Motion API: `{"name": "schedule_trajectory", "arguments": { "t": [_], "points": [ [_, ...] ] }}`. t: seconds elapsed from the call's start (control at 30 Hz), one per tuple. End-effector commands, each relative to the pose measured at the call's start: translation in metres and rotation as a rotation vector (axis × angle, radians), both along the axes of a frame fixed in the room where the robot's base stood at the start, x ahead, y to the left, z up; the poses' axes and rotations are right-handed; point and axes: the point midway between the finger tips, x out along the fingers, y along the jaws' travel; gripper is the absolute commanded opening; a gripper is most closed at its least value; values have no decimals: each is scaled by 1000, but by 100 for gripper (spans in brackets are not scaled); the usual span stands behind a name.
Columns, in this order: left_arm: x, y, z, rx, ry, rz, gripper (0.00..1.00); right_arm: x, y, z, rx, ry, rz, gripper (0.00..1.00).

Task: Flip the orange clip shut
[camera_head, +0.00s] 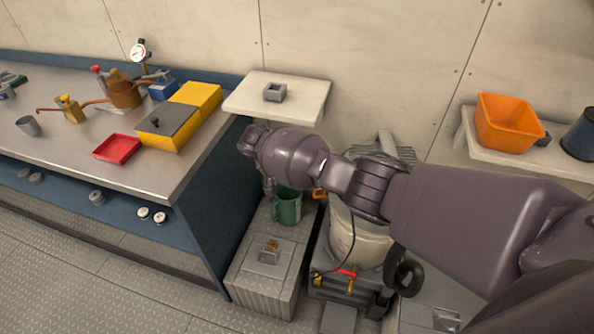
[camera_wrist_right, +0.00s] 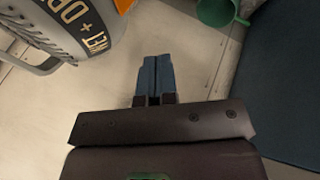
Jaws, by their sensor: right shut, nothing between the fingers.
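An orange clip (camera_head: 320,193) shows in the head view as a small orange piece at the left side of the cream wet-and-dry vacuum drum (camera_head: 362,243), partly hidden behind my right arm. In the right wrist view, an orange piece (camera_wrist_right: 123,5) is cut off at the top edge beside the lettered drum (camera_wrist_right: 88,35). I cannot tell its angle. My right gripper (camera_wrist_right: 158,58) is shut and empty, with its blue fingers apart from the orange piece and pointing toward the pale wall. In the head view, my right arm hides much of the vacuum. My left gripper is out of view.
A green jug (camera_head: 287,207) stands just left of the vacuum, close to my right arm. A pale shelf (camera_head: 305,97) with a grey block is behind. A workbench (camera_head: 75,150) with boxes is at left. An orange bin (camera_head: 508,124) sits on a shelf at right.

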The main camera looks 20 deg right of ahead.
Motion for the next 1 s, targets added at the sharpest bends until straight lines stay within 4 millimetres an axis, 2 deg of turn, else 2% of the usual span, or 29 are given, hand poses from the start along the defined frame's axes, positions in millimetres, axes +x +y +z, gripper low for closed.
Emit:
{"name": "schedule_trajectory", "arguments": {
  "t": [0.23,0.8,0.9,1.0],
  "points": [
    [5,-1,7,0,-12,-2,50,-1,13,12,-1,0,-2,0],
    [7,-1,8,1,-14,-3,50,-1,13,12,-2,4,4,0],
    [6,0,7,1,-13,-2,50,2,15,11,5,8,53,0],
    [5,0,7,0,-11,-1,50,14,25,13,32,-19,166,0]
  ]
}}
